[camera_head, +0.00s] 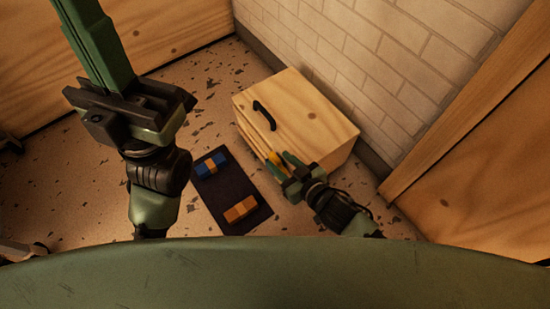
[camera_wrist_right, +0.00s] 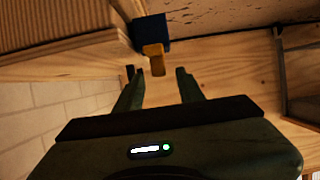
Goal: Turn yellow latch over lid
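The wooden box (camera_head: 290,150) stands on the floor against the brick wall, with its lid (camera_head: 300,110) down and a black handle (camera_head: 264,115) on top. The yellow latch (camera_head: 273,158) is at the box's front edge. In the right wrist view the latch (camera_wrist_right: 155,60) hangs from a blue mount (camera_wrist_right: 150,32) at the box edge. My right gripper (camera_head: 282,162) is open at the latch; in the wrist view its fingertips (camera_wrist_right: 156,72) lie on either side, with gaps visible. My left gripper (camera_head: 95,40) is raised at upper left, away from the box; its fingertips are cut off.
A dark mat (camera_head: 228,190) lies on the speckled floor left of the box, with a blue and yellow block (camera_head: 211,165) and an orange block (camera_head: 239,209) on it. Wooden panels stand at upper left (camera_head: 180,30) and right (camera_head: 490,170).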

